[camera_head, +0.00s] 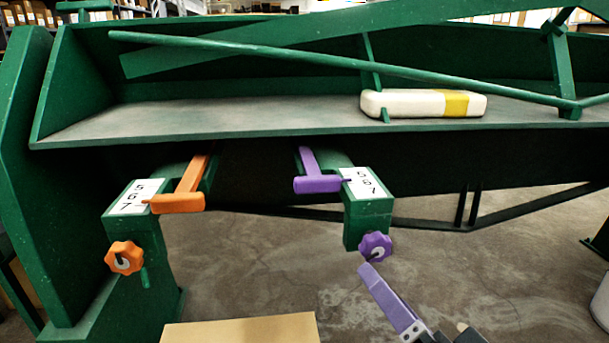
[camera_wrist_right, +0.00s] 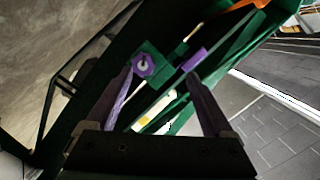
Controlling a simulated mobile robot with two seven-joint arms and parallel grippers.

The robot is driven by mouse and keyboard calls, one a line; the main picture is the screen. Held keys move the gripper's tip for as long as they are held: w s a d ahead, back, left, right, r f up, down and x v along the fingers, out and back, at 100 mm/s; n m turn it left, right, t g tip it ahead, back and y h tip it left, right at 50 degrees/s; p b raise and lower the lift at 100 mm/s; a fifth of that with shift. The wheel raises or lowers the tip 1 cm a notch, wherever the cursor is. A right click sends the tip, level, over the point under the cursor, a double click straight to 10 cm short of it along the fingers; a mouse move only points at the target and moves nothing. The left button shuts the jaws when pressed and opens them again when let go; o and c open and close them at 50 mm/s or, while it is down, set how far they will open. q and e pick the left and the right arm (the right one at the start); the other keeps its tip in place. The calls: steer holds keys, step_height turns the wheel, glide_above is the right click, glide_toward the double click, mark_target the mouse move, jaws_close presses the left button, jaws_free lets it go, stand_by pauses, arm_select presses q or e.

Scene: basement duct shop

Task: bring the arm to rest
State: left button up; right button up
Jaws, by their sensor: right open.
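My right gripper (camera_head: 412,302) is at the lower right of the head view, with one purple finger plain and the other mostly cut off by the lower edge. It points up toward a purple knob (camera_head: 375,247), just below it. In the right wrist view its jaws (camera_wrist_right: 160,74) are apart with nothing held between them. The purple knob (camera_wrist_right: 144,66) shows there close to the left fingertip; I cannot tell whether they touch. A purple lever (camera_head: 318,184) sits above the knob, by a number plate (camera_head: 362,182). My left gripper is not in view.
A green machine has a long shelf (camera_head: 250,115) holding a cream block with a yellow band (camera_head: 415,103). At left are an orange lever (camera_head: 180,203), an orange knob (camera_head: 125,257) and a number plate (camera_head: 135,196). A tan board (camera_head: 240,330) lies low; concrete floor (camera_head: 280,265) is open.

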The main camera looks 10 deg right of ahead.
steer(key=s+a+r+n+g+y+p, duration=0.1)
steer(key=s+r+n+g+p, duration=0.45)
steer(key=r+p, duration=0.6)
steer(key=s+d+r+n+g+h+p, duration=0.2)
steer(key=s+d+r+n+g+p, duration=0.1)
steer(key=s+r+p, duration=0.45)
steer(key=s+d+r+n+g+h+p, duration=0.1)
steer(key=s+d+r+n+g+p, duration=0.2)
steer(key=s+r+p, duration=0.4)
arm_select(q)
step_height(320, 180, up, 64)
steer(key=p, duration=3.5)
arm_select(e)
step_height(320, 180, up, 37)
steer(key=shift+s+d+r+m+g, duration=0.2)
steer(key=shift+s+d+m+g, duration=0.05)
steer(key=shift+s+m+g, duration=0.2)
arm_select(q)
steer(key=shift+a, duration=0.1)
